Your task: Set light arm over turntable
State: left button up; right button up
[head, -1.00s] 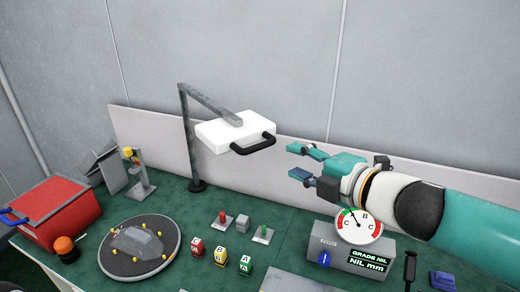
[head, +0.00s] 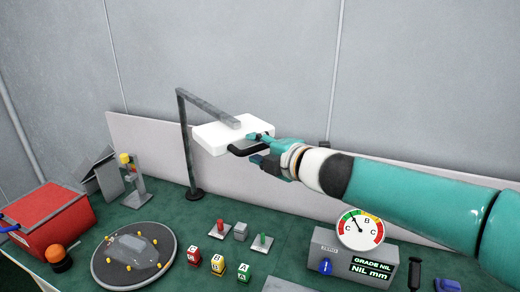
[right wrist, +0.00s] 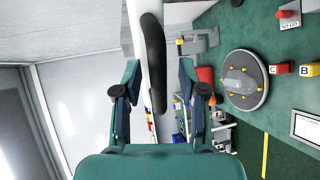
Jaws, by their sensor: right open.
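The light arm (head: 208,105) is a grey post with a bent boom that carries a white lamp head (head: 218,138). The lamp head has a black handle (head: 245,151) on its front right side. My right gripper (head: 258,148) is at that handle, with its fingers open. In the right wrist view the black handle (right wrist: 152,62) runs between the two open fingers (right wrist: 158,88). The turntable (head: 136,255) is a round grey disc at the front left, with a grey part and yellow pegs on it. It also shows in the right wrist view (right wrist: 243,102). My left gripper is not seen.
A red box (head: 48,222) and an orange beacon (head: 60,258) stand left of the turntable. Lettered blocks (head: 217,264) and small red and green-topped pieces sit mid-bench. A dial gauge (head: 360,229) on a grey box stands at the right. A low panel (head: 150,150) runs along the back.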

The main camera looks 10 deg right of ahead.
jog(key=shift+f, duration=0.1)
grip_shut()
